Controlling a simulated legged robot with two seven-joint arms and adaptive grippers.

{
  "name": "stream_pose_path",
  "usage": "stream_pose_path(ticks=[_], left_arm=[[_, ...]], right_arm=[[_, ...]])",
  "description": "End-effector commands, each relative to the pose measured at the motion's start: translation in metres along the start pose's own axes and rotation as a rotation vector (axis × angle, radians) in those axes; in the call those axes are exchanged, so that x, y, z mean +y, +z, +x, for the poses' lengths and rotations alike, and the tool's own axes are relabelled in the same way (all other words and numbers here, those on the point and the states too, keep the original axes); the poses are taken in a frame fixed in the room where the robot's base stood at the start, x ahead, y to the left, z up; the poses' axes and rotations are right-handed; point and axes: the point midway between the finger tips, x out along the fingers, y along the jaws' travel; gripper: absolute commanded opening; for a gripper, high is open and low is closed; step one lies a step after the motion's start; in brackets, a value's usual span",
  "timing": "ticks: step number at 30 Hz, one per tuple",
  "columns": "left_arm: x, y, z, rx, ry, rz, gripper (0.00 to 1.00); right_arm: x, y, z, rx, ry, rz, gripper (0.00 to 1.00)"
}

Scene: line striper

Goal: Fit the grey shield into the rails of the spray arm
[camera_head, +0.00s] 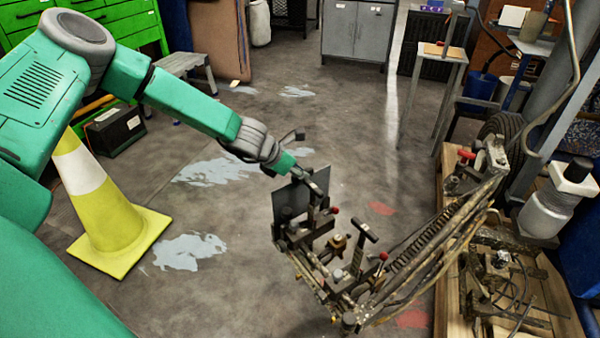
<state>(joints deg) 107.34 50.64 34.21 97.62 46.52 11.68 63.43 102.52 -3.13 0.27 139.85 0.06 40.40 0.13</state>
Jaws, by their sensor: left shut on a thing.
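The grey shield (288,201) is a flat dark plate standing roughly upright at the far-left end of the spray arm. My left gripper (314,190) is shut on the shield near its upper right edge. The spray arm (425,255) is a dirty metal frame with a spring, knobs and clamps, reaching left from the machine on the right. The shield's lower edge is close to the spray arm's end bracket (300,250). I cannot tell whether it sits in the rails, which are too small and partly hidden. My right gripper is not in view.
A yellow and white cone (100,215) stands on the floor at left, with a black battery-like box (115,130) behind it. A wooden board (449,290) and machine parts fill the right. A small metal stand (440,75) is at back right. The middle floor is clear.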

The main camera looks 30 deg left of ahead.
Motion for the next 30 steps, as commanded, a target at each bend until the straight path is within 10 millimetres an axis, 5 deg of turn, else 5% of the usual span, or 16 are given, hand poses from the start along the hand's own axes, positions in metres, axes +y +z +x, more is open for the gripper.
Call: stream_pose_path(ticks=[8, 9, 11, 16, 17, 18, 30], left_arm=[[-0.0078, -0.0002, -0.0015, 0.002, -0.017, 0.003, 0.00], [-0.0078, -0.0001, -0.0015, 0.001, -0.017, 0.003, 0.21], [-0.0078, 0.0001, -0.0015, 0.001, -0.017, 0.003, 0.39], [-0.0082, 0.0007, -0.0016, 0.001, -0.017, 0.003, 0.39], [-0.0083, -0.0002, -0.0014, 0.002, -0.017, 0.003, 0.29], [-0.0084, 0.0000, -0.0014, 0.002, -0.017, 0.003, 0.34], [-0.0089, 0.0009, -0.0013, 0.002, -0.017, 0.004, 0.31]], right_arm=[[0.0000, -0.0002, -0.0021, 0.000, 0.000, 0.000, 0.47], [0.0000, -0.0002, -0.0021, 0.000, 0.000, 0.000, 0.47], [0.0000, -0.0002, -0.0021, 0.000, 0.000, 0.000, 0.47], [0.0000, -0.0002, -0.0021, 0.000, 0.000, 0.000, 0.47], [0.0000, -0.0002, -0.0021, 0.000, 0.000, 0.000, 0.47], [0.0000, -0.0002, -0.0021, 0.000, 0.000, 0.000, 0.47], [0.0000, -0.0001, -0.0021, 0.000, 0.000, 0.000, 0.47]])
